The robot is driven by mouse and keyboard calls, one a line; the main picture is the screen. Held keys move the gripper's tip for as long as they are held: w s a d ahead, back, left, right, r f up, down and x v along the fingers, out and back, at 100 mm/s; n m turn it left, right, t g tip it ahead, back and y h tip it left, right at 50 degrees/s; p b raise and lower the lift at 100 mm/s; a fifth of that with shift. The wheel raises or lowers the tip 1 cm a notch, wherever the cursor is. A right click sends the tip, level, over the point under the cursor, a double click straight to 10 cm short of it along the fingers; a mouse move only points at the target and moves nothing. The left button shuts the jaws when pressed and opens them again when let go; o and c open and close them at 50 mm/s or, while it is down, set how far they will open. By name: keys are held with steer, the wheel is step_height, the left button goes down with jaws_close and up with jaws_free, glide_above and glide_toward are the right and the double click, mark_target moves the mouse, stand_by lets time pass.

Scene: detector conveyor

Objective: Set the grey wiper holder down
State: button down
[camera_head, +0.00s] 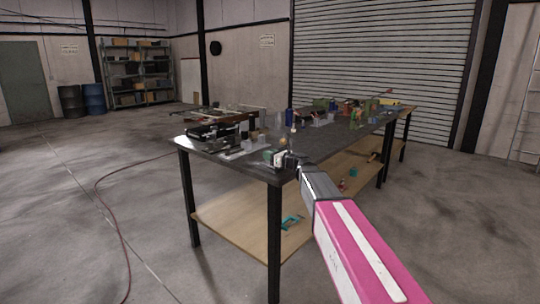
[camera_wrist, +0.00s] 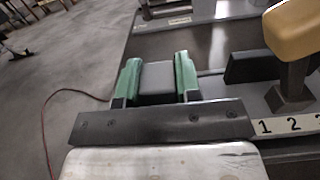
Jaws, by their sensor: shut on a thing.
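The grey wiper holder (camera_wrist: 157,82) shows as a small grey block in the wrist view. My gripper (camera_wrist: 158,70) is shut on it, with a green-padded finger on each side. In the head view my gripper (camera_head: 283,158) is at the near corner of the dark workbench (camera_head: 335,138), and the holder is too small to make out there. The workbench's dark top lies beyond the holder in the wrist view. I cannot tell whether the holder touches the top.
In the wrist view, a strip numbered 1 and 2 (camera_wrist: 292,124), a dark block (camera_wrist: 247,67) and a tan-topped part (camera_wrist: 296,30) stand to the right of my gripper. Several tools and parts crowd the bench's back. A red hose (camera_head: 112,185) lies on the floor at left.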

steer(key=shift+f, duration=0.25)
steer(key=c, duration=0.8)
jaws_free()
steer(key=shift+s+f, duration=0.1)
steer(key=shift+s+d+r, duration=0.1)
steer(key=shift+r, duration=0.45)
steer(key=v, duration=1.1)
steer(key=shift+s+d+r, duration=0.15)
steer(key=shift+d, duration=0.15)
